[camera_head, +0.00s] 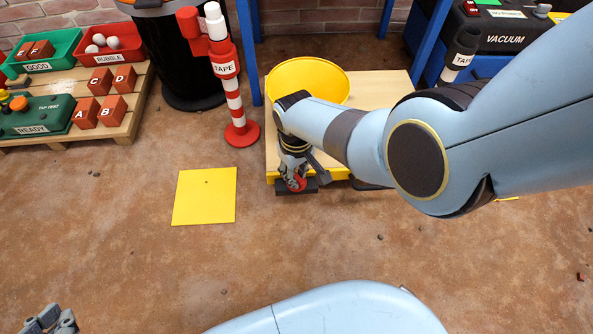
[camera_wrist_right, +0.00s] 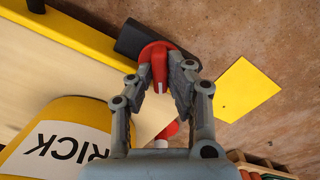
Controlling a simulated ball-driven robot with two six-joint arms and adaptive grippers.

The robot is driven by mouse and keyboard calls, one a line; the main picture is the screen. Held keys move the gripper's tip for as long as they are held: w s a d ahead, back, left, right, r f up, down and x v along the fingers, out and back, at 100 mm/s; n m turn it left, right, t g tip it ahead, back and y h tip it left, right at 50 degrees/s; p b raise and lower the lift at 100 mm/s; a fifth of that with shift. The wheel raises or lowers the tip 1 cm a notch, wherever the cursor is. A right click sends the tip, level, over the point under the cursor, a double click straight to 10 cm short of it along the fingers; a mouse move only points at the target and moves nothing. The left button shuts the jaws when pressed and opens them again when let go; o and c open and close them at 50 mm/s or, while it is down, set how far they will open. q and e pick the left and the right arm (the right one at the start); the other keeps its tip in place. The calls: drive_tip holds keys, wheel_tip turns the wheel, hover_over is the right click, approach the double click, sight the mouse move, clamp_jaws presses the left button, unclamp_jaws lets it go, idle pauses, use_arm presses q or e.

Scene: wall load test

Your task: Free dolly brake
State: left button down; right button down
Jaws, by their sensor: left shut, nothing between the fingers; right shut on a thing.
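The dolly (camera_head: 376,92) is a pale wooden platform with yellow edges, partly hidden under my right arm. Its brake shows as a red knob (camera_head: 296,183) on a dark block at the near left corner. The red knob also shows in the right wrist view (camera_wrist_right: 158,50), with a white line on it. My right gripper (camera_head: 294,176) reaches down over that corner and is shut on the red knob, one finger on each side. My left gripper (camera_head: 52,320) is shut and empty at the bottom left, away from the dolly and partly cut off.
A yellow bucket (camera_head: 310,78) stands on the dolly; its label reads BRICK in the right wrist view. A yellow square (camera_head: 205,196) lies on open floor to the left. A red-and-white post (camera_head: 234,100) stands left of the dolly. A pallet (camera_head: 140,108) with blocks and bins is far left.

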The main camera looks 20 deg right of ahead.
sight(297, 176)
use_arm(q)
drive_tip(key=shift+r+g, duration=0.2)
drive_tip(key=shift+g, duration=0.1)
use_arm(e)
drive_tip(key=m, duration=0.6)
drive_tip(key=shift+m, duration=0.4)
use_arm(q)
drive_tip(key=shift+w+r, duration=0.1)
drive_tip(key=shift+w, duration=0.15)
use_arm(e)
drive_tip(key=c, duration=1.3)
unclamp_jaws()
drive_tip(key=shift+r, duration=3.75)
use_arm(q)
drive_tip(key=shift+s, duration=0.15)
